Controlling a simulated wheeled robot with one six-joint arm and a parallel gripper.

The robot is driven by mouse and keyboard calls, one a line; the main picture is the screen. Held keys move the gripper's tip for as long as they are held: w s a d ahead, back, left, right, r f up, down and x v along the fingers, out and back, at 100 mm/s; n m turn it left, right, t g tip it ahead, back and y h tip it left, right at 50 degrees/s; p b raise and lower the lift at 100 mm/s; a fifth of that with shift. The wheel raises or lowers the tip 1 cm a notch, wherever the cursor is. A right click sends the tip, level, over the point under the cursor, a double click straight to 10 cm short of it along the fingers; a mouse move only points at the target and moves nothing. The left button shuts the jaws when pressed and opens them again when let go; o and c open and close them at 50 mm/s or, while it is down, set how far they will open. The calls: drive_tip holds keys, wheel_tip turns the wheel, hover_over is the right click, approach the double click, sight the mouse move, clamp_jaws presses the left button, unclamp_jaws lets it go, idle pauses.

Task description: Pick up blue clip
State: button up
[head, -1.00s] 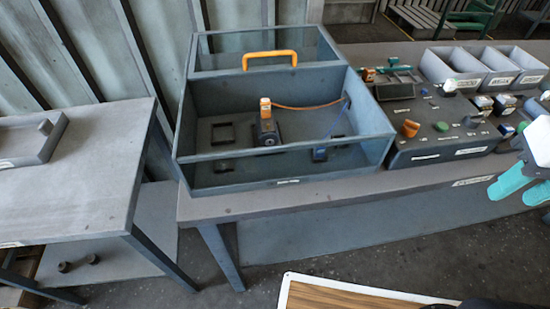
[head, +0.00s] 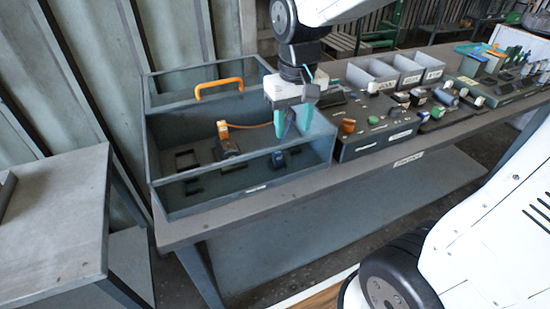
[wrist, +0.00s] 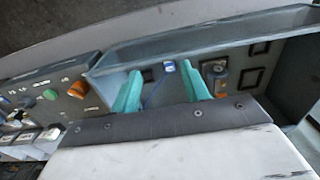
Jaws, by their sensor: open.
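The blue clip (head: 278,159) sits low in the right part of the grey open-topped housing (head: 205,205), near its front wall. A blue cord runs to it; in the wrist view the clip (wrist: 170,67) shows beyond the fingertips, between them and nearer the right one. My gripper (head: 294,124) with teal fingers is open and empty, above the right side of the housing. It is apart from the clip. The fingers also show in the wrist view (wrist: 160,80).
An orange clip (head: 222,129) with an orange cord stands on a dark block inside the housing. An orange handle (head: 218,87) is at the back. A panel of knobs (head: 375,130) and grey bins (head: 375,72) stand to the right. The housing walls surround the clip.

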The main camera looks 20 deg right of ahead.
drive_tip(key=w+f, duration=0.1)
drive_tip(key=w+a+f, duration=0.1)
drive_tip(key=w, duration=0.1)
drive_tip(key=w+f, duration=0.2)
drive_tip(key=shift+w+a, duration=0.1)
drive_tip(key=shift+a, duration=0.1)
drive_tip(key=shift+w+f, duration=0.2)
drive_tip(key=shift+f, duration=0.05)
drive_tip(key=f, duration=0.7)
drive_tip(key=shift+d+f, duration=0.2)
drive_tip(key=shift+f, duration=0.1)
drive_tip(key=c, duration=0.9)
